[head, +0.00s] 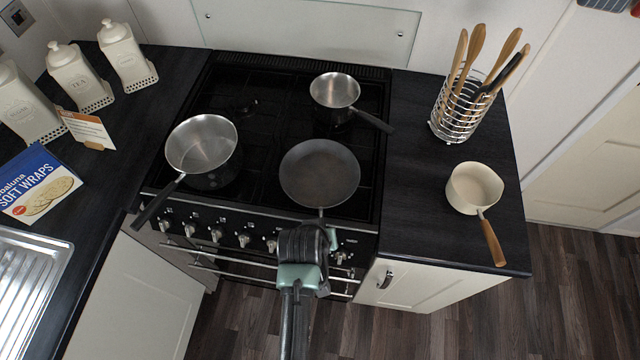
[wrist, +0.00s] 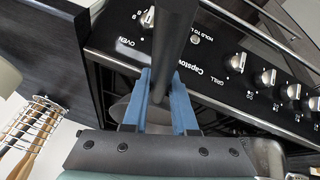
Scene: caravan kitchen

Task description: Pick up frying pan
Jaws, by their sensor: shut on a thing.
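The frying pan (head: 320,173) is dark grey and round. In the head view it is over the front right of the black hob, its handle pointing toward me. My gripper (head: 326,238) is at that handle, over the front edge of the cooker. In the wrist view the dark pan handle (wrist: 176,45) runs between the two blue fingers of my gripper (wrist: 160,105), which are shut on it. Part of the pan's grey body shows behind the fingers. I cannot tell whether the pan touches the hob.
A steel pan (head: 201,144) sits on the hob's left, and a small saucepan (head: 335,90) at its back right. On the right counter stand a cream pot (head: 467,188) and a wire utensil holder (head: 458,118). Control knobs (head: 216,235) line the cooker front.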

